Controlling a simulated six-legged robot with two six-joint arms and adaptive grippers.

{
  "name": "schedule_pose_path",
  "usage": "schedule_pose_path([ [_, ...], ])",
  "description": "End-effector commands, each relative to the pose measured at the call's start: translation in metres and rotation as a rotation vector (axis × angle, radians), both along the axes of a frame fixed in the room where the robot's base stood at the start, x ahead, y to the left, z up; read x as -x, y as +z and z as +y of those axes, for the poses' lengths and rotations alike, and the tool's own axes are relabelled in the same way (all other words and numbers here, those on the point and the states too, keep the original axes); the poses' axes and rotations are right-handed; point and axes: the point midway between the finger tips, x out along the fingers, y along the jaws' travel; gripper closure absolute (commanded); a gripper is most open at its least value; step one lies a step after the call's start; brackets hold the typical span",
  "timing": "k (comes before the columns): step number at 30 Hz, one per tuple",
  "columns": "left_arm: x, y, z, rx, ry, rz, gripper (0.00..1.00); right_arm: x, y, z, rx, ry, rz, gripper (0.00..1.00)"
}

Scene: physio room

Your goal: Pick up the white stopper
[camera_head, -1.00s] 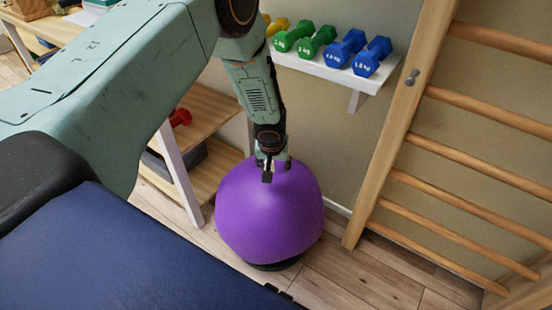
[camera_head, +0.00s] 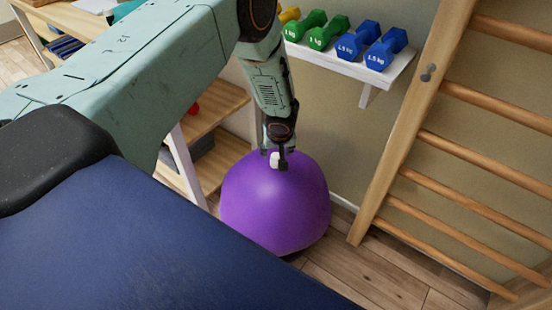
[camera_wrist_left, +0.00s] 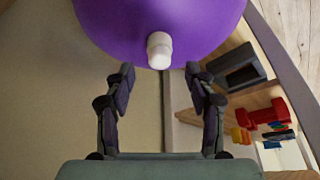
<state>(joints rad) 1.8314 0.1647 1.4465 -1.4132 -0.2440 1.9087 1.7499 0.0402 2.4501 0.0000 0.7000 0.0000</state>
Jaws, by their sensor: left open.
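The white stopper (camera_wrist_left: 159,50) sticks out of the large purple exercise ball (camera_wrist_left: 215,18) in the left wrist view. In the head view the stopper (camera_head: 275,159) shows as a small white piece at the top of the ball (camera_head: 275,210). My left gripper (camera_wrist_left: 160,70) is open and empty. Its fingertips lie on either side of the stopper's outer end in the wrist view, with a gap on each side. In the head view the left gripper (camera_head: 274,162) points down at the ball's top, and one finger partly covers the stopper. My right gripper is not in view.
A white wall shelf (camera_head: 345,72) with green and blue dumbbells (camera_head: 380,48) is behind my left arm. Wooden wall bars (camera_head: 480,150) stand at right. A wooden shelf unit (camera_head: 215,115) is left of the ball. A dark blue padded surface (camera_head: 130,240) fills the lower left.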

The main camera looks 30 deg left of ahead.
Motion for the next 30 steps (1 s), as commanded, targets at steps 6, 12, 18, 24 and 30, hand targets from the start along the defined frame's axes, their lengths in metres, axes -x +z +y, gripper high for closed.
schedule_pose_path([
  [6, -0.014, -0.024, 0.010, 0.000, 0.001, -0.002, 0.45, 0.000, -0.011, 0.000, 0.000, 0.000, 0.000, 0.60],
  [12, -0.019, -0.039, 0.015, 0.000, 0.000, -0.001, 0.45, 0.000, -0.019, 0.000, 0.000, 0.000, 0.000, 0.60],
  [18, -0.020, -0.039, 0.015, 0.000, -0.001, -0.001, 0.45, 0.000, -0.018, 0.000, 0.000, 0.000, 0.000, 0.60],
  [24, -0.019, -0.039, 0.015, 0.000, -0.001, -0.001, 0.58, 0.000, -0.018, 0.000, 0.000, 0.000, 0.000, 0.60],
  [30, -0.019, -0.039, 0.015, 0.000, -0.001, 0.000, 0.76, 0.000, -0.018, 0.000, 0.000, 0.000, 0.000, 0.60],
])
